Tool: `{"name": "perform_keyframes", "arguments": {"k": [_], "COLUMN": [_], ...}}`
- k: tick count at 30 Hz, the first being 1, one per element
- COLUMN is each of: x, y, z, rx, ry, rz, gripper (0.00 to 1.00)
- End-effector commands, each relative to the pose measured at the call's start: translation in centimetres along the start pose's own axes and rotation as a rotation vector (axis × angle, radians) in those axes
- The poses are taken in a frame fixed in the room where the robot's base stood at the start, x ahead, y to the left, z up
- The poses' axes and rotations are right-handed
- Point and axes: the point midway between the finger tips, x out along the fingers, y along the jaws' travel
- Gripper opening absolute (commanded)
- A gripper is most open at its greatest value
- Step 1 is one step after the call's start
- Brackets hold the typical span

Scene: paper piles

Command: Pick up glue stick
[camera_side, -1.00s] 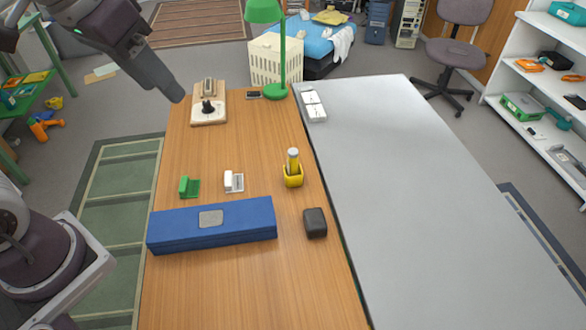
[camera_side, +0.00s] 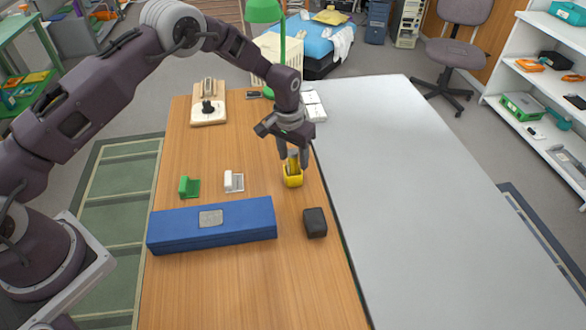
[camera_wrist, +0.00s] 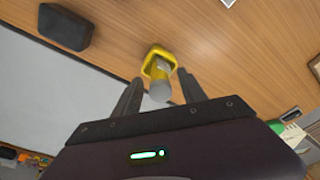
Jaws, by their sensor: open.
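The glue stick (camera_side: 292,157) stands upright in a small yellow holder (camera_side: 292,180) on the wooden table. In the wrist view the glue stick (camera_wrist: 160,90) shows as a grey-capped cylinder, with the yellow holder (camera_wrist: 158,56) around its lower part. My gripper (camera_side: 294,162) points down from above at the glue stick. In the wrist view my gripper (camera_wrist: 157,88) is open, with one finger on each side of the glue stick and gaps between. The arm partly hides the stick's top in the side view.
A black block (camera_side: 315,222) and a long blue case (camera_side: 212,225) lie nearer the camera. A green item (camera_side: 189,187) and a white item (camera_side: 233,181) stand to the left. A green lamp (camera_side: 265,12) is behind. The grey table (camera_side: 430,200) at right is mostly clear.

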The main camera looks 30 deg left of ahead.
Motion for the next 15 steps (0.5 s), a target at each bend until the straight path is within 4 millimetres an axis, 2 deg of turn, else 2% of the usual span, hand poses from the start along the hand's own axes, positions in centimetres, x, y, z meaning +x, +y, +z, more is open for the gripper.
{"name": "perform_keyframes", "arguments": {"k": [3,10,15], "x": [1.38,1.49,1.47], "y": [-0.03,-0.04,-0.03], "z": [-0.03,-0.06,-0.05], "rx": [0.0,0.0,0.0], "ry": [0.001,0.002,0.001], "rz": [0.0,0.0,0.0], "gripper": [0.49,0.47,0.14]}}
